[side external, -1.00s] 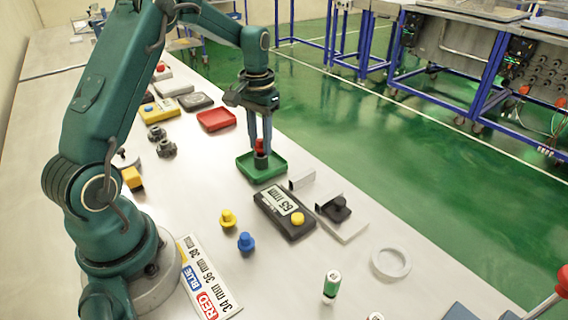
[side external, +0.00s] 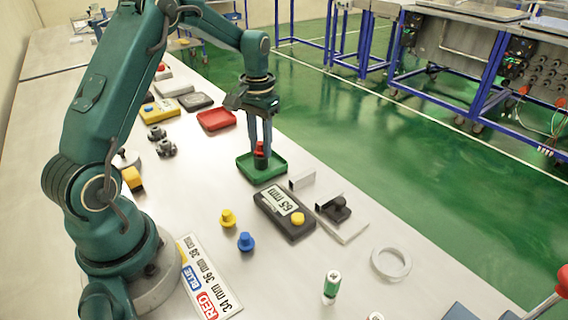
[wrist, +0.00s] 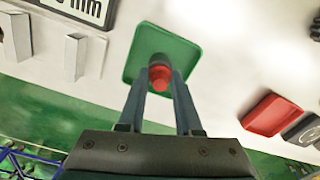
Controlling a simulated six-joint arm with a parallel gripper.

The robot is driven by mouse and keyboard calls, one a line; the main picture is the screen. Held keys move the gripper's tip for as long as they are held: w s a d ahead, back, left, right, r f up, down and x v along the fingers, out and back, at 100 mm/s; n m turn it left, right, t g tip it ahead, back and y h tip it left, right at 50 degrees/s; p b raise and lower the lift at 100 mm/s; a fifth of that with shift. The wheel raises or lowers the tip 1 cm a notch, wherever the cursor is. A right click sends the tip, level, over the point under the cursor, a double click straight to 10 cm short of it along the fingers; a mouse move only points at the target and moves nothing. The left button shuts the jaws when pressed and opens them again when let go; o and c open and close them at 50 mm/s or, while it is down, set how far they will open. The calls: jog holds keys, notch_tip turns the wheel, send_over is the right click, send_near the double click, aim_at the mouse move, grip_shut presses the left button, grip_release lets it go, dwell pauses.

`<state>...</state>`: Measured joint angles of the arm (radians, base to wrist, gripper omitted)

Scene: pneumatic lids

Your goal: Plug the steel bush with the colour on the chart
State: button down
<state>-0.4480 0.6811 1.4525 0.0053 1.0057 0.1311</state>
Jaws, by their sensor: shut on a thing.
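My gripper (side external: 260,143) is shut on the red plug (side external: 259,148), which also shows between the fingers in the wrist view (wrist: 160,78). The plug is at the top of the dark grey steel bush (side external: 261,162), which stands upright in the green tray (side external: 276,173). How far the plug sits in the bush's bore is hidden. The yellow plug (side external: 228,218) and blue plug (side external: 246,241) stand on the bench. The chart (side external: 208,278) lies by my base, pairing millimetre sizes with colour names; RED and BLUE are readable.
A black gauge (side external: 284,212) with a millimetre display and yellow button lies near the green tray. Beside it is a grey fixture with a black knob (side external: 337,210). A red tray (side external: 216,119) is farther back. A grey ring (side external: 391,263) and a green-and-white cylinder (side external: 332,286) are nearer.

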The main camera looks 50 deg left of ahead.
aim_at(261, 142)
dwell(0.4)
jog(key=c, duration=0.5)
grip_release()
notch_tip(261, 142, up, 4)
jog(key=shift+r, duration=0.25)
jog(key=s+d+r+m+t, duration=0.2)
jog(key=s+d+r+t, duration=0.1)
jog(key=d+r, duration=0.6)
jog(key=s+d+t, duration=0.1)
jog(key=s+d, duration=0.1)
jog(key=s, duration=0.2)
jog(key=s+d+f+m, duration=0.1)
jog(key=s+d, duration=0.1)
jog(key=s, duration=0.3)
jog(key=s+d+t, duration=0.1)
jog(key=s+d, duration=0.1)
jog(key=s, duration=0.2)
jog(key=shift+s+d+f+m+t, duration=0.1)
jog(key=shift+s+f+m+t, duration=0.05)
jog(key=shift+f+m+t, duration=0.2)
